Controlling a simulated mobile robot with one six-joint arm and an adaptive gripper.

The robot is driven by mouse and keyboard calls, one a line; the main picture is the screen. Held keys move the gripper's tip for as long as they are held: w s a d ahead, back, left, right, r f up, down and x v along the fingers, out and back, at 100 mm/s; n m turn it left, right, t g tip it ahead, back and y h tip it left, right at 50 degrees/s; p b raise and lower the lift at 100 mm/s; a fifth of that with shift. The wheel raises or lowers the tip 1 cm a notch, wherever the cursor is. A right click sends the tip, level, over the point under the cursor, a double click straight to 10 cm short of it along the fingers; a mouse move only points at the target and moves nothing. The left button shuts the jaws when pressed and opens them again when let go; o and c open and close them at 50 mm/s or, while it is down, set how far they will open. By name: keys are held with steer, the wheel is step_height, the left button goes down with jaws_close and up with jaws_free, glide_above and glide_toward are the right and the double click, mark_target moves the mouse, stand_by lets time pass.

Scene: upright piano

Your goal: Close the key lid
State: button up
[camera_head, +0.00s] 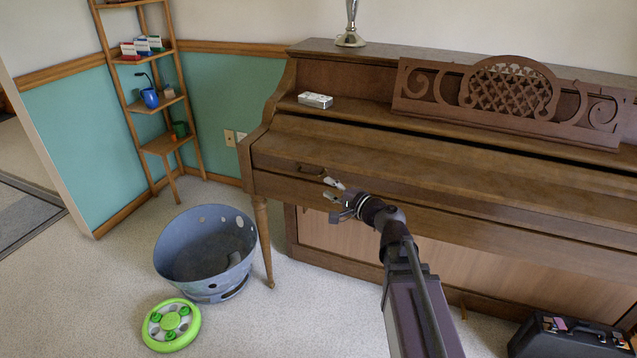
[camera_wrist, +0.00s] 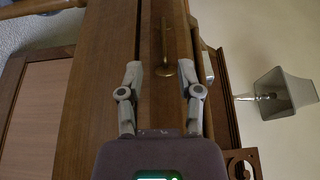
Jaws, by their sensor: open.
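The upright piano (camera_head: 345,55) stands against the wall. Its wooden key lid (camera_head: 400,170) is down over the keyboard, and no keys show. A thin dark seam runs along its front edge in the wrist view. A small brass handle (camera_head: 312,170) is on the lid's front near the left end; it also shows in the wrist view (camera_wrist: 165,68). My gripper (camera_head: 331,189) is open and empty in front of the lid, close to the handle. In the wrist view, my fingers (camera_wrist: 160,75) appear on either side of the handle; contact cannot be told.
A music stand (camera_head: 510,95), a small silver box (camera_head: 315,100) and a lamp (camera_head: 350,38) are on the piano. A blue-grey bin (camera_head: 205,250) and a green toy wheel (camera_head: 171,325) are on the floor at left. A black case (camera_head: 570,338) lies at lower right.

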steer(key=shift+v, duration=1.45)
steer(key=s+f+n+g+h, duration=0.4)
steer(key=s+f+n+g, duration=0.35)
steer(key=f, duration=0.45)
steer(key=s+d+f+n+g+h, duration=0.2)
steer(key=s+d+f+g+h, duration=0.35)
steer(key=s+d+h, duration=0.35)
step_height(320, 180, up, 36)
steer(key=w+d+p, duration=0.1)
steer(key=p, duration=3.5)
steer(key=shift+d+p, duration=0.3)
steer(key=shift+d, duration=0.05)
steer(key=shift+f, duration=0.15)
